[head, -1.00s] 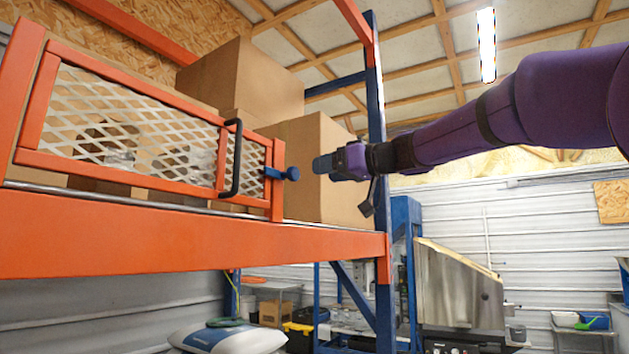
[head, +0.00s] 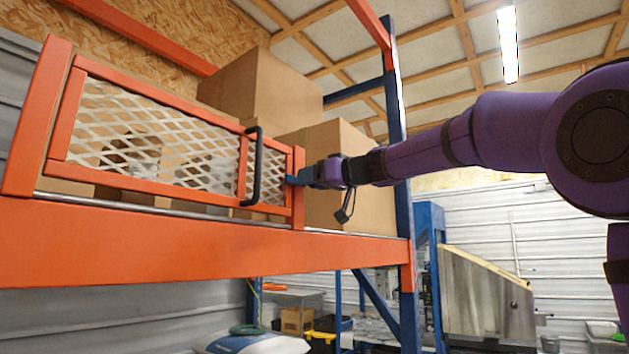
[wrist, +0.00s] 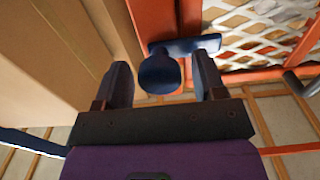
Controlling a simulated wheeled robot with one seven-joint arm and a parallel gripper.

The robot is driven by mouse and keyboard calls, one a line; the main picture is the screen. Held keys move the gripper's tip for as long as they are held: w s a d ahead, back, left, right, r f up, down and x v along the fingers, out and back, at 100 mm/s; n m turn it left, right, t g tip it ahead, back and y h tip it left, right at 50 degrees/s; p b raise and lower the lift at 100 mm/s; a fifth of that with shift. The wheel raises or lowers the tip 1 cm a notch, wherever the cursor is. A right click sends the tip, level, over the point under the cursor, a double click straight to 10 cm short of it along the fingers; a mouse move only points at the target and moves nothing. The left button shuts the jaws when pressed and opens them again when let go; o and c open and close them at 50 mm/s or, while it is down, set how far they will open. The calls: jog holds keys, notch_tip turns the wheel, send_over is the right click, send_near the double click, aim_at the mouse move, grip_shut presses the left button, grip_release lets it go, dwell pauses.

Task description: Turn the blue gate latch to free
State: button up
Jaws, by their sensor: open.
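The blue gate latch (wrist: 160,72) shows in the wrist view as a round knob with a flat bar (wrist: 198,44) reaching right across the orange gate frame. In the head view only a little blue of the latch (head: 291,180) shows at the gate's right post; my gripper hides most of it. My gripper (wrist: 163,80) is open, with one finger on each side of the knob; whether either finger touches it I cannot tell. In the head view my gripper (head: 312,175) reaches in from the right. The orange mesh gate (head: 210,192) stands closed on the shelf.
A black handle (head: 254,168) stands out from the gate left of the latch. Cardboard boxes (head: 322,205) stand behind and right of the gate. An orange shelf beam (head: 180,245) runs below, and a blue rack upright (head: 398,130) rises at right.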

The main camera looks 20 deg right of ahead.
jog(key=c, duration=0.9)
jog(key=shift+m, duration=0.3)
jog(key=m, duration=0.4)
jog(key=shift+w, duration=0.1)
jog(key=m, duration=0.5)
jog(key=shift+f, duration=0.1)
jog(key=m, duration=0.4)
jog(key=shift+f, duration=0.1)
jog(key=shift+w+d+m, duration=0.1)
jog(key=shift+m, duration=2)
